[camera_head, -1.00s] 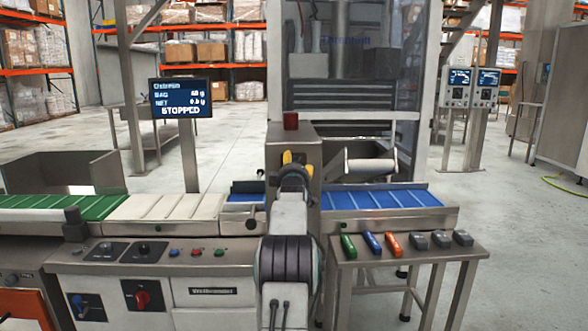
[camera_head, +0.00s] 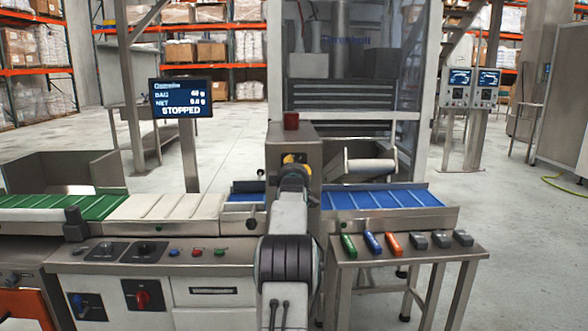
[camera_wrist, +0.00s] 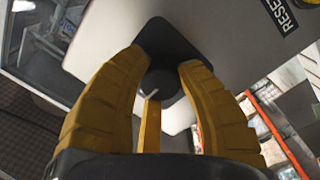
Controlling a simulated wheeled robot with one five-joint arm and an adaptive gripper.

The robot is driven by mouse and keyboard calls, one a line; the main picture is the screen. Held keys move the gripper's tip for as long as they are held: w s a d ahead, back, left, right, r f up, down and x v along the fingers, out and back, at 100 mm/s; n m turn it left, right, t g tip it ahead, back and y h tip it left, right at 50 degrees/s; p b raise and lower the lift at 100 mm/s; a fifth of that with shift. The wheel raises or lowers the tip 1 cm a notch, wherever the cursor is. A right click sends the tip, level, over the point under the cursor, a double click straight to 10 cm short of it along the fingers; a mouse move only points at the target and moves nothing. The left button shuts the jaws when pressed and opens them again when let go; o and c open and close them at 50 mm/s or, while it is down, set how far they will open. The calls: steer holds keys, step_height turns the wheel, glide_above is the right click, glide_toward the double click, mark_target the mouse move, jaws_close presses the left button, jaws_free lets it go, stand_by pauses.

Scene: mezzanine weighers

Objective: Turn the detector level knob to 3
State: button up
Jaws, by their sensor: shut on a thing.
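The detector level knob (camera_wrist: 164,84) is dark and round, on a dark square plate (camera_wrist: 172,42), in the wrist view. It bears a pale pointer line; I see no scale numbers, so its setting cannot be read. My gripper (camera_wrist: 163,66) has its yellow fingers on either side of the knob and is shut on it. In the head view my gripper (camera_head: 297,159) is against the front of the grey detector housing (camera_head: 312,150), and my arm hides the knob there.
A RESET label (camera_wrist: 284,12) is on the same panel. A red lamp (camera_head: 291,121) tops the housing. A display (camera_head: 181,98) reads STOPPED. Blue belts (camera_head: 375,199) flank the housing. Several coloured tools lie on the side table (camera_head: 440,250) at right.

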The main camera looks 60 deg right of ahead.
steer(key=shift+s+m, duration=0.1)
steer(key=shift+m, duration=0.2)
steer(key=m, duration=0.4)
steer(key=shift+p, duration=0.35)
steer(key=shift+f+m+y, duration=0.1)
steer(key=shift+m+y, duration=0.2)
steer(key=shift+m, duration=1.3)
steer(key=o, duration=1.2)
steer(key=shift+w+v, duration=0.1)
steer(key=shift+v, duration=2.85)
steer(key=shift+w+v, duration=0.15)
steer(key=shift+v, duration=2.75)
steer(key=shift+a, duration=0.2)
